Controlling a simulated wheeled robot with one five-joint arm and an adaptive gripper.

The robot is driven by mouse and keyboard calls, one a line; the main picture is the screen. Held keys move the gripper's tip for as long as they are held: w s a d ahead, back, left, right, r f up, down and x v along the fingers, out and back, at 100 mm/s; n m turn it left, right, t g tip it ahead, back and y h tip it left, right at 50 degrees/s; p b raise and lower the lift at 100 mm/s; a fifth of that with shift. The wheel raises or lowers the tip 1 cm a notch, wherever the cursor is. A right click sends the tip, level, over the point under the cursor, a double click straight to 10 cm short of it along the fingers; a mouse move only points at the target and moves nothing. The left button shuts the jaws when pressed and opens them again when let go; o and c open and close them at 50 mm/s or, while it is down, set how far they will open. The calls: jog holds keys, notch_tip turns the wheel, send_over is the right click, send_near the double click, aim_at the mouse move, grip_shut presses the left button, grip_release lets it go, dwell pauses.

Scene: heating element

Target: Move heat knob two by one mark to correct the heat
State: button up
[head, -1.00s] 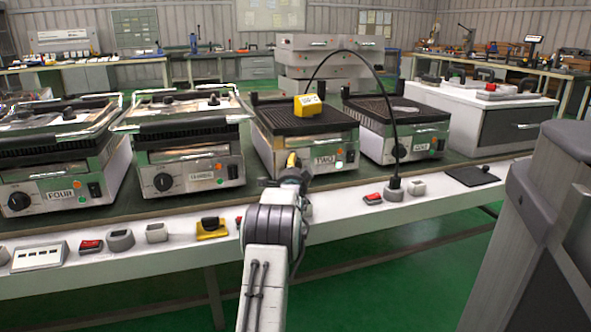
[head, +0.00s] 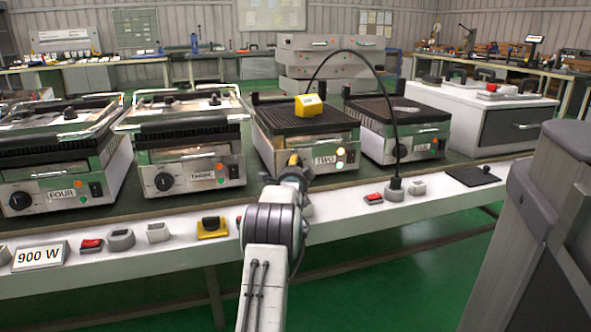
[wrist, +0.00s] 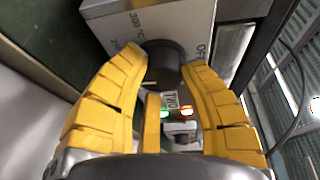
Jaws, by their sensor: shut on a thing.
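Grill TWO (head: 308,150) stands on the bench with its name label (head: 325,160) on the front. Its dark heat knob (wrist: 163,62) shows in the wrist view between my yellow fingers. My gripper (wrist: 165,62) is shut on this knob. In the head view my gripper (head: 293,160) is at the left part of the grill's front and hides the knob. An amber light (head: 340,152) and a green light (head: 340,165) are lit beside the label. A yellow display box (head: 310,104) sits on the grill plate; its text is too small to read.
Grill THREE (head: 190,172) is to the left and grill ONE (head: 405,135) to the right. A display (head: 40,255) on the bench's front edge reads 900 W. A black cable (head: 378,85) arches over the bench to a plug.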

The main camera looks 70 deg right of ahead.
jog(key=shift+s+r, duration=0.15)
jog(key=shift+r, duration=0.05)
jog(key=o, duration=0.9)
jog(key=shift+d, duration=0.15)
jog(key=o, duration=0.3)
jog(key=shift+f, duration=0.15)
jog(key=shift+o, duration=0.2)
jog(key=shift+v, duration=6.05)
